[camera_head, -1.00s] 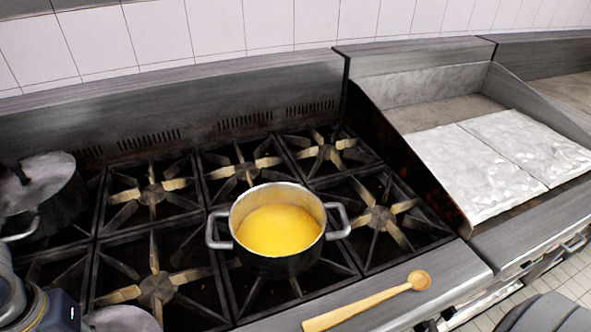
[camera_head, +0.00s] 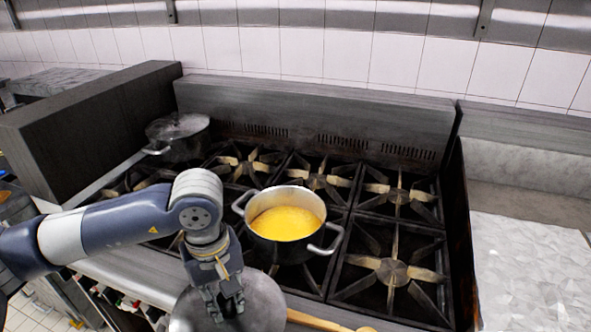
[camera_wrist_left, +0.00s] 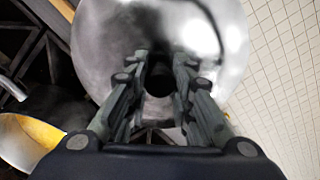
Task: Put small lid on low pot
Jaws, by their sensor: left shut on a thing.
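The low pot (camera_head: 287,250), dark with two grey handles and yellow contents, stands uncovered on a front burner. Its rim and yellow contents also show at the left edge of the left wrist view (camera_wrist_left: 22,148). The small lid (camera_head: 262,302) is a round grey metal disc in front of the pot. My left gripper (camera_head: 226,302) is above the lid's middle, shut on its dark knob (camera_wrist_left: 159,80). The lid looks held near the stove's front edge; its exact height is unclear. My right gripper is not in view.
A dark covered pot (camera_head: 177,138) stands at the back left of the stove (camera_head: 330,210). A wooden spoon (camera_head: 318,320) lies on the front ledge, partly hidden by the lid. Burners right of the low pot are empty.

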